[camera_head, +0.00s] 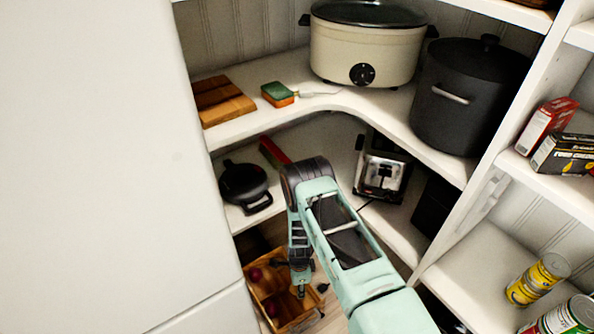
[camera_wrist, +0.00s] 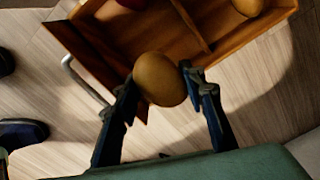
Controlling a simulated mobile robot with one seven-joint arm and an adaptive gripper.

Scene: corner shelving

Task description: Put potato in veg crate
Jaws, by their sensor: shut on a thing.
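A brown potato (camera_wrist: 160,79) sits between the two fingers of my gripper (camera_wrist: 160,84) in the wrist view, and the gripper is shut on it. The wooden veg crate (camera_wrist: 227,46) lies beyond it, with a divider across the inside. The held potato overlaps the crate's near edge in the picture; its height above the crate is unclear. Another potato (camera_wrist: 248,6) lies in the crate's right part, and a dark red item is cut off at the top left. In the head view, my gripper (camera_head: 301,289) points down over the crate (camera_head: 268,311). The held potato is not clear there.
The crate stands on a wood floor beneath the corner shelves (camera_head: 240,133). A black pan (camera_head: 245,184) and a toaster (camera_head: 383,170) rest on the lower shelf. A white panel (camera_head: 100,170) fills the left. Dark objects (camera_wrist: 22,133) lie at the wrist view's left edge.

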